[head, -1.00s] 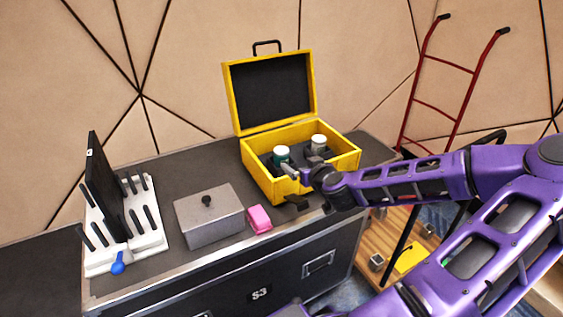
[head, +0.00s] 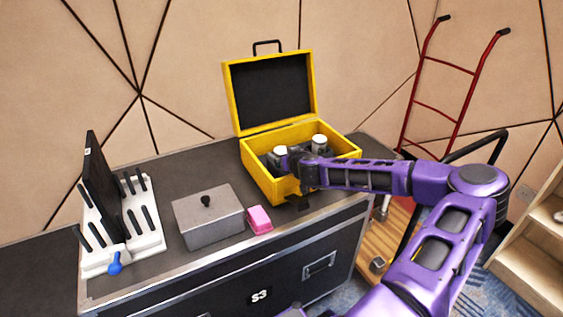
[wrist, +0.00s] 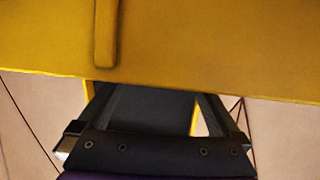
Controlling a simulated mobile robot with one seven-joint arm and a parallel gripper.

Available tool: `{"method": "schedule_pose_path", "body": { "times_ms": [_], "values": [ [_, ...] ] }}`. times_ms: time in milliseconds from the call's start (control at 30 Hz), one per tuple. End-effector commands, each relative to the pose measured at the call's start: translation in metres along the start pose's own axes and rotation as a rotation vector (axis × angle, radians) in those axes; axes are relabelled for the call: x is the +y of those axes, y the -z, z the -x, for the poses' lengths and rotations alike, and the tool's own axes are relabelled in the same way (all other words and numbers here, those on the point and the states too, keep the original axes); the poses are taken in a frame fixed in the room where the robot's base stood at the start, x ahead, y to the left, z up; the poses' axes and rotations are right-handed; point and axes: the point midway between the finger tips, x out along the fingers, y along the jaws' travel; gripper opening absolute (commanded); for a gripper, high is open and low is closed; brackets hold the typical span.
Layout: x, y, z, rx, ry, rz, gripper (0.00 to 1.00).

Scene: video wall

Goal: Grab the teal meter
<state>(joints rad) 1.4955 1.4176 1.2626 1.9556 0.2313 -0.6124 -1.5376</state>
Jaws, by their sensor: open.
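The teal meter (head: 280,150) stands in the left part of the open yellow case (head: 262,183). In the head view only its pale top shows clearly; its teal body is mostly hidden by my gripper. My gripper (head: 287,161) is open and reaches over the case's front wall, right at the meter. I cannot tell whether the fingers are around it or only beside it. In the wrist view the yellow case wall (wrist: 200,50) covers my fingertips, and the meter does not show.
A grey item with a white top (head: 319,142) stands at the right in the case. In front are a pink block (head: 259,219) and a grey lidded box (head: 208,217). A white rack (head: 150,242) stands at the left. The raised lid (head: 270,90) is behind.

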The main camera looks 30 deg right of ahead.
Motion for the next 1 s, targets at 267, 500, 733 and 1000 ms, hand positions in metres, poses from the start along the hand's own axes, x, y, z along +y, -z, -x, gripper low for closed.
{"method": "schedule_pose_path", "body": {
  "times_ms": [267, 500, 733, 1000],
  "values": [
    [-0.001, 0.000, -0.028, -0.001, -0.001, 0.000, 1.00],
    [0.000, 0.000, -0.028, -0.001, 0.000, 0.001, 0.96],
    [-0.001, 0.000, -0.028, -0.001, 0.000, 0.001, 0.55],
    [-0.001, 0.000, -0.028, -0.001, 0.000, 0.000, 0.06]
  ]
}}
